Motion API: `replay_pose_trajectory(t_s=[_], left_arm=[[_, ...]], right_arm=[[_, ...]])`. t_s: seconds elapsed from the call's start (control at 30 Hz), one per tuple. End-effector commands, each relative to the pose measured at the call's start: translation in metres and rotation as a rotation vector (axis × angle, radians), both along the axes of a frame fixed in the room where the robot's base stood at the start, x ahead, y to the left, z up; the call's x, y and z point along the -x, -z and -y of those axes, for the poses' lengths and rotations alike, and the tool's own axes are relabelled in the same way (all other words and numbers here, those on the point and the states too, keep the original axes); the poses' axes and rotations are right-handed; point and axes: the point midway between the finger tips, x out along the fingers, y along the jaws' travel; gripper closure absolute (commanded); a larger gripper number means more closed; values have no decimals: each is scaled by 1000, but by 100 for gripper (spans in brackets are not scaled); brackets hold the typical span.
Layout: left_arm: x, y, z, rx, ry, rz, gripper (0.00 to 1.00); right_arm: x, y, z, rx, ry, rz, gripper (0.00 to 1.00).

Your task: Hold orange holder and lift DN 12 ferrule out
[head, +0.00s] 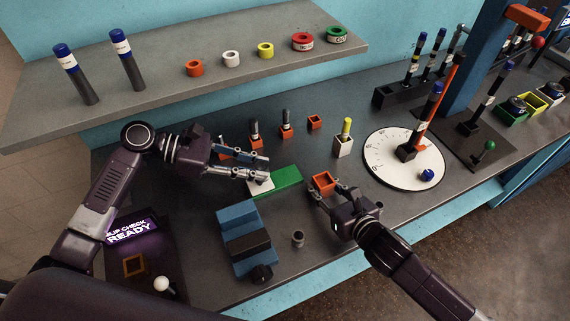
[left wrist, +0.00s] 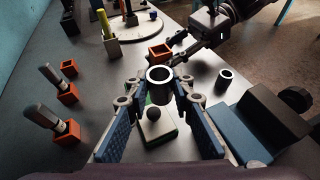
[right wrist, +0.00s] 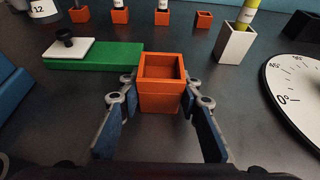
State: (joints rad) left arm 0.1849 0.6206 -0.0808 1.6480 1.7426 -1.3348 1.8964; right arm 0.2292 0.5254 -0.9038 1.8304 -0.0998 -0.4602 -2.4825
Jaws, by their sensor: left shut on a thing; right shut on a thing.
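The orange holder (head: 322,181) is a square, open-topped box on the table. My right gripper (head: 329,190) is shut on it, with one finger on each side. In the right wrist view the holder (right wrist: 160,98) looks empty. My left gripper (head: 268,168) is shut on a grey ring-shaped ferrule (left wrist: 160,76), held upright between its fingertips above the table. In the right wrist view this ferrule's label (right wrist: 42,8) reads 12. The held ferrule is left of the orange holder and apart from it. My left fingers mostly hide it in the head view.
A green block (head: 288,177) with a white pad and black knob lies below my left gripper. A loose grey ferrule (head: 298,239) and a blue vise-like block (head: 238,225) stand in front. A white dial (head: 385,172) lies right.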

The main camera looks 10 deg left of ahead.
Motion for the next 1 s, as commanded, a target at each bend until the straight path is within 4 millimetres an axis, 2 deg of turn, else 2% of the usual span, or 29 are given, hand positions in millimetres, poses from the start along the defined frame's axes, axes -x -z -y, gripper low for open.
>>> replay_pose_trajectory(t_s=[0.03, 0.2, 0.53, 0.57, 0.73, 1.0], left_arm=[[2, 1, -9, -1, -2, -3, 100], [6, 0, -24, 0, 0, -1, 100], [7, 0, -28, 1, 0, 0, 100], [7, 0, -28, 1, 0, 0, 100], [7, 0, -27, 1, 0, 0, 100], [7, 0, -27, 1, 0, 0, 100]], right_arm=[[0, 0, 0, 1, 0, -1, 92], [0, 0, 0, 1, 0, -1, 92], [0, 0, 0, 1, 0, -1, 92], [0, 0, 0, 1, 0, -1, 67], [0, 0, 0, 1, 0, -1, 48], [0, 0, 0, 0, 0, 0, 48]])
